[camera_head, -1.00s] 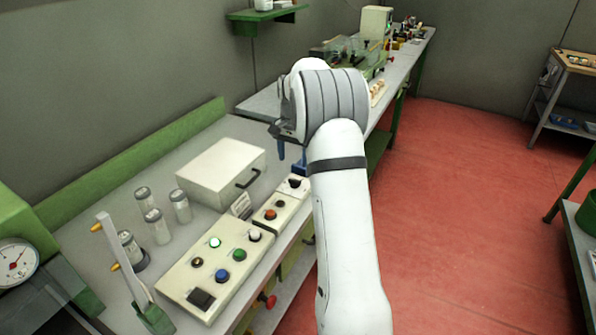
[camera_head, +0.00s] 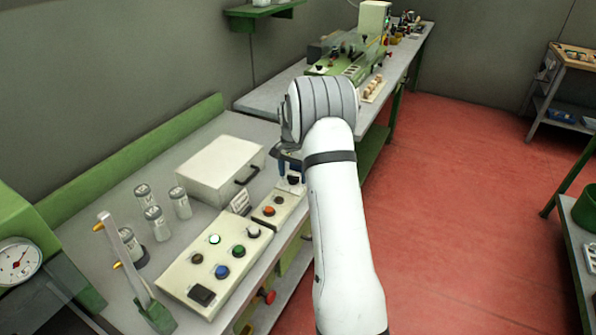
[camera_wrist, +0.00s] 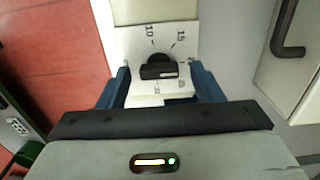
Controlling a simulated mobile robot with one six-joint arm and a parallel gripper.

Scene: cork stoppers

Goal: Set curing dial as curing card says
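The curing dial (camera_wrist: 158,70) is a black round knob with a bar-shaped grip on a white plate. Marks that look like 10 and 15 show above it in the wrist view; lower marks are partly hidden. The bar lies roughly across the picture; I cannot tell its set value. My gripper (camera_wrist: 161,82) is open, with its blue fingers on either side of the knob and apart from it. In the head view my gripper (camera_head: 289,167) is low over the dial box (camera_head: 280,205). A small white card (camera_head: 240,202) stands beside that box; its writing is too small to read.
A cream case (camera_head: 220,170) with a black handle is beside the dial box. A button panel (camera_head: 215,268), several jars (camera_head: 160,223) and a stand with orange pegs (camera_head: 130,270) are on the bench. Red floor is open to the right.

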